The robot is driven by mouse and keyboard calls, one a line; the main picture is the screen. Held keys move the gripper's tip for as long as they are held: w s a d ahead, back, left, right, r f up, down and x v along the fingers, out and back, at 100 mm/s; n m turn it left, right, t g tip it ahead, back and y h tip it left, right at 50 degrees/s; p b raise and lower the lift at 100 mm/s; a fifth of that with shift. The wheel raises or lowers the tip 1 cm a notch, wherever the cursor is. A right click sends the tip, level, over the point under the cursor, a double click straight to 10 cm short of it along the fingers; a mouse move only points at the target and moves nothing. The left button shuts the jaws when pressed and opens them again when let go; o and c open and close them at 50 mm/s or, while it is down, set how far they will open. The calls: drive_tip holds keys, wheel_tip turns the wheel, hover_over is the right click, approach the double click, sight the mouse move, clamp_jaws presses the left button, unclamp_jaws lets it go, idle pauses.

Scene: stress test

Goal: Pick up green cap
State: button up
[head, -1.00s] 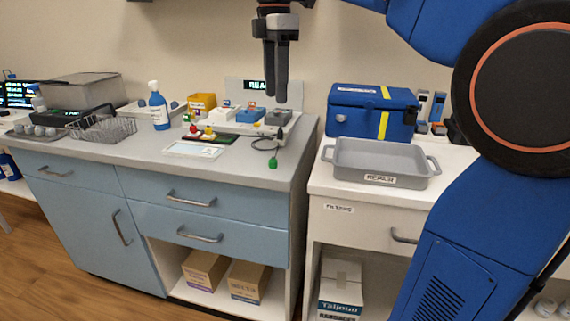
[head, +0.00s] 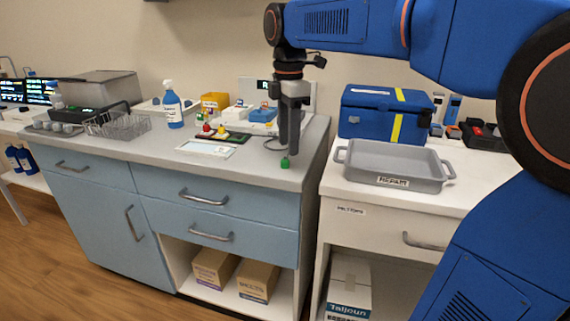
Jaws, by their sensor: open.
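The small green cap (head: 285,162) lies near the front right of the grey counter (head: 243,170). A thin dark cable shows beside it. My gripper (head: 287,146) points down at the counter's right end, with its fingertips just above or beside the green cap in this view. The fingers are open and hold nothing that I can see. The gap between the fingers is hard to see from this angle, and I cannot tell whether they touch the cap.
A dark tray with red and yellow pieces (head: 222,136) and a white panel (head: 206,149) lie left of my gripper. A grey bin (head: 395,166) and a blue cooler box (head: 385,113) stand on the right counter. A gap separates the counters.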

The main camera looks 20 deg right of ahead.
sight(286, 159)
drive_tip(key=shift+w+a+f, duration=0.1)
drive_tip(key=shift+w+f, duration=0.05)
drive_tip(key=shift+f, duration=1.05)
drive_tip(key=shift+w+a+f, duration=0.1)
drive_tip(key=shift+w+f, duration=0.05)
drive_tip(key=shift+f, duration=1)
drive_tip(key=shift+c, duration=0.6)
drive_tip(key=c, duration=0.8)
drive_tip(key=shift+r, duration=0.2)
